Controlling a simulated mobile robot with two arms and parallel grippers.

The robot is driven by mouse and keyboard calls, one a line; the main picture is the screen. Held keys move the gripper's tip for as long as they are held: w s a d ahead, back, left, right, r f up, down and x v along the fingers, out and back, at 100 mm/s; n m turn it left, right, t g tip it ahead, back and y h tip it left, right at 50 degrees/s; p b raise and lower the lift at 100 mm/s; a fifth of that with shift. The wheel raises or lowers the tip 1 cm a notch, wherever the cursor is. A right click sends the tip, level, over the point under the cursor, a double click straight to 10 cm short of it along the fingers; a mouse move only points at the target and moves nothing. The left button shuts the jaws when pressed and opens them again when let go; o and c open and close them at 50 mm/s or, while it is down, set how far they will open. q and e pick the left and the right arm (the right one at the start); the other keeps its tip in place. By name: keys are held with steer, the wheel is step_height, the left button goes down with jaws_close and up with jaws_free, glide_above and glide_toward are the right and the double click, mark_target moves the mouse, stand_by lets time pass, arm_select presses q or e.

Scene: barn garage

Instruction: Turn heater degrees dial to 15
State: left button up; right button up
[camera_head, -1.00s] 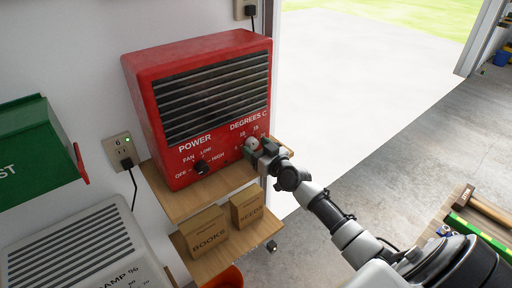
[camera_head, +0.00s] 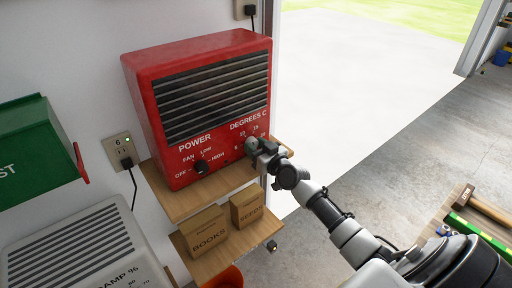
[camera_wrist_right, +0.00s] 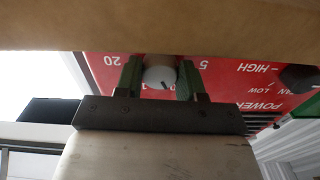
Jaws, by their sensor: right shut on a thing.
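The red heater (camera_head: 212,105) stands on a wooden shelf against the wall. Its degrees dial is at the lower right of its front, under the "DEGREES C" label. My right gripper (camera_head: 253,145) is at the dial and mostly covers it in the head view. In the right wrist view, which shows the heater upside down, the pale round dial (camera_wrist_right: 160,74) sits between the two green fingers of my right gripper (camera_wrist_right: 160,80). The gripper is shut on it. A dark mark on the dial points down and slightly right in that view. My left gripper is not in view.
The black power knob (camera_head: 202,168) is left of the dial. Two cardboard boxes, books (camera_head: 205,232) and seeds (camera_head: 247,208), stand on the lower shelf. A green box (camera_head: 37,152) hangs at the left.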

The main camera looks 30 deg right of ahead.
steer(key=m, duration=1.1)
stand_by(0.3)
steer(key=shift+m, duration=0.3)
steer(key=o, duration=0.9)
steer(key=shift+s, duration=0.1)
steer(key=s, duration=0.3)
steer(key=s+b, duration=0.1)
steer(key=s, duration=0.6)
steer(key=shift+s+d, duration=0.3)
steer(key=shift+d, duration=0.05)
